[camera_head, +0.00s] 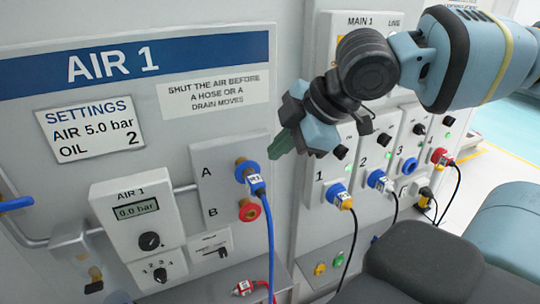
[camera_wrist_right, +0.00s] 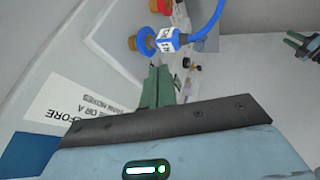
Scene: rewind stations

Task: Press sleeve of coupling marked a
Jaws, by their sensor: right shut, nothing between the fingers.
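Coupling A (camera_head: 243,169) is the upper fitting on the AIR 1 plate, brass with a blue sleeve. A tagged blue hose plug (camera_head: 256,186) sits at it, with the hose hanging down. My right gripper (camera_head: 277,147) is shut and empty, up and right of coupling A and apart from it. In the right wrist view, the shut green fingers (camera_wrist_right: 158,84) point toward the blue sleeve (camera_wrist_right: 146,41), with a gap between. At that view's right edge, dark green fingers (camera_wrist_right: 300,45) appear to be my left gripper; their opening is unclear.
Coupling B (camera_head: 249,210), red and brass, is just below A. The regulator box (camera_head: 138,211) reads 0.0 bar. Numbered stations with plugged cables stand right, including a blue plug (camera_head: 338,195). A red-ended hose (camera_head: 243,287) lies on the ledge below.

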